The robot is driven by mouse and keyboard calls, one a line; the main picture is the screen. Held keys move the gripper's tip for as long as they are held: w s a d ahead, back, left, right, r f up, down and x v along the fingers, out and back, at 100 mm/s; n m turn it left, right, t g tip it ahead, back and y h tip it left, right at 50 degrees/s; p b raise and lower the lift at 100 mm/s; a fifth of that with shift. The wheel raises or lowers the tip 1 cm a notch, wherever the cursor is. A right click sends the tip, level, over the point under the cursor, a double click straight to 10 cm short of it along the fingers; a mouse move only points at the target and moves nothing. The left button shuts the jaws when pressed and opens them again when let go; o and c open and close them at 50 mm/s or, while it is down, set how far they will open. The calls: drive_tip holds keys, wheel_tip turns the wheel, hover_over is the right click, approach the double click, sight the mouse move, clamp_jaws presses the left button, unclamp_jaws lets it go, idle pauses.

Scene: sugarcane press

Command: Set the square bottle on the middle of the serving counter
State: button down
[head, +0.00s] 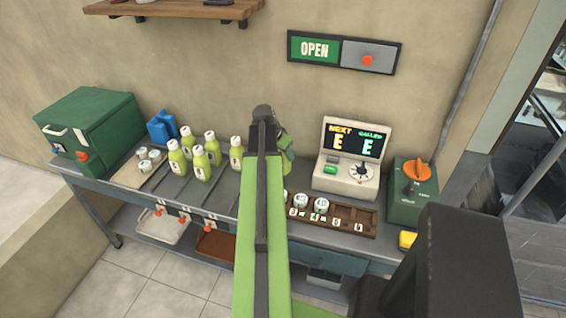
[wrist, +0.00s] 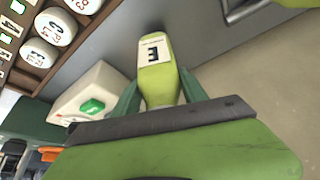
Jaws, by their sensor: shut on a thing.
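In the wrist view my gripper (wrist: 160,98) is shut on a yellow-green bottle (wrist: 155,80) with squarish sides, a pale cap and a white label marked E. The bottle lies between the two green fingers. The gripper is above the grey serving counter (head: 222,207), left of the display console. From these views I cannot tell whether the bottle's base touches anything.
Several green bottles (head: 201,163) stand left of my arm. A display console (head: 346,170), a wooden numbered rack (head: 350,217) with round-topped pieces, and a green box with an orange knob (head: 413,192) are on the right. A green cooler (head: 95,130) and blue jug (head: 162,128) stand far left.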

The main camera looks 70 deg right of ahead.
sight(283, 159)
wheel_tip(283, 159, down, 4)
drive_tip(key=b, duration=0.2)
drive_tip(key=shift+r+b, duration=0.15)
drive_tip(key=shift+b, duration=0.2)
drive_tip(key=shift+r, duration=0.2)
drive_tip(key=shift+f, duration=0.15)
drive_tip(key=c, duration=0.6)
unclamp_jaws()
drive_tip(key=shift+r+p, duration=0.4)
drive_tip(key=shift+p, duration=0.05)
drive_tip(key=p+v, duration=1)
drive_tip(key=v, duration=0.1)
drive_tip(key=shift+a+r, duration=0.1)
drive_tip(key=shift+r, duration=0.1)
